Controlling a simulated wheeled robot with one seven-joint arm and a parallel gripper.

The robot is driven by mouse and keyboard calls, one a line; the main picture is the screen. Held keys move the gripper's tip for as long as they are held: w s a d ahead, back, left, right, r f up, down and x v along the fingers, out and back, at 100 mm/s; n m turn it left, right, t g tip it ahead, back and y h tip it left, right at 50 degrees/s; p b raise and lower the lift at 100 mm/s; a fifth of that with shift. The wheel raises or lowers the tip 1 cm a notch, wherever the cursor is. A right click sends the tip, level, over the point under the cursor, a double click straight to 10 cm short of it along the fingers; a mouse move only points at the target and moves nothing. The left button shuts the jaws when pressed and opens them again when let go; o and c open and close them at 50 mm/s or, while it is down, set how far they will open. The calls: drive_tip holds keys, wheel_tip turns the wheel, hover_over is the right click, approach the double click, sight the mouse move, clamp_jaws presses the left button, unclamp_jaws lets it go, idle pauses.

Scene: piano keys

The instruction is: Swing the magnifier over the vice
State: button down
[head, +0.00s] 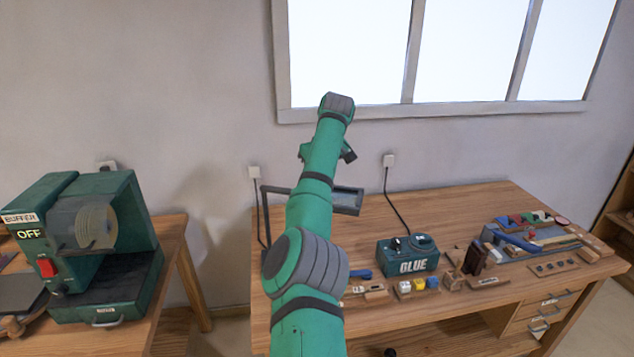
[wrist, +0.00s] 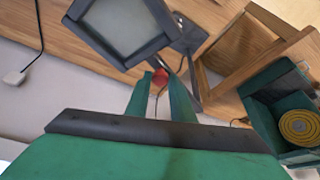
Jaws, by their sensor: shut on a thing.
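The magnifier shows in the head view as a dark rectangular frame (head: 347,200) above the back left of the right-hand bench, partly hidden by my arm. Its dark support arm (head: 273,189) reaches off to the left. In the wrist view its framed lens (wrist: 122,30) is just beyond my fingers. My gripper (wrist: 161,82) has its two green fingers on either side of a small red knob (wrist: 160,77) by the magnifier's frame, and is shut on it. My arm hides the gripper in the head view. I cannot pick out the vice with certainty.
A green glue box (head: 408,262) stands on the bench (head: 455,203), with several small parts and tools in front and to the right. A green buffer machine (head: 95,245) stands on the left bench; its yellow wheel (wrist: 300,126) shows in the wrist view. A window is behind.

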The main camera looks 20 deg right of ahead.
drive_tip(key=shift+d+r, duration=0.15)
drive_tip(key=c, duration=1.5)
unclamp_jaws()
drive_tip(key=shift+c, duration=0.2)
drive_tip(key=shift+w, duration=0.1)
drive_tip(key=v, duration=1)
drive_tip(key=shift+r, duration=0.25)
drive_tip(key=shift+s, duration=0.3)
